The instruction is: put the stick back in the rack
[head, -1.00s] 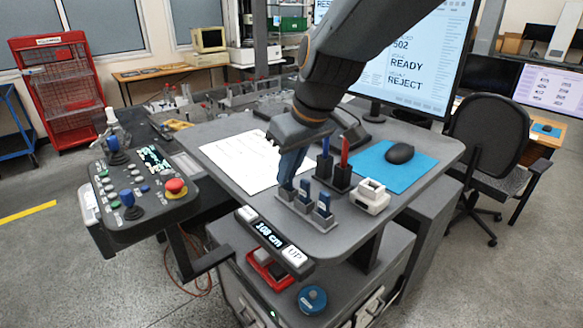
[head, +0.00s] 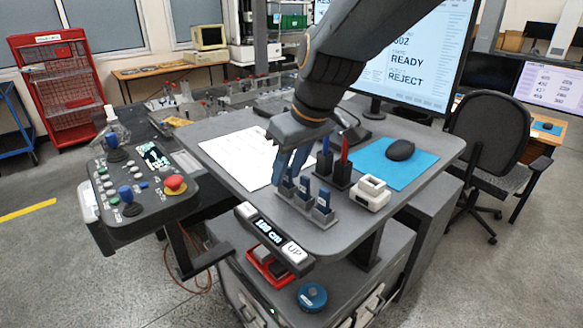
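The grey rack (head: 308,211) stands on the grey desk near its front edge. Another blue stick (head: 287,187) stands at the left slot, partly covered by my gripper (head: 286,178). My gripper points down over this left slot. Its two blue-grey fingers are apart, with a gap between them, one on each side of that stick's top. Whether a finger still touches the stick is hard to see.
Just behind the rack, a black holder (head: 334,177) holds a blue and a red pen. A white block-shaped device (head: 371,193) stands to the right, by a blue mat (head: 408,177) with a black mouse. White paper (head: 240,157) lies to the left.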

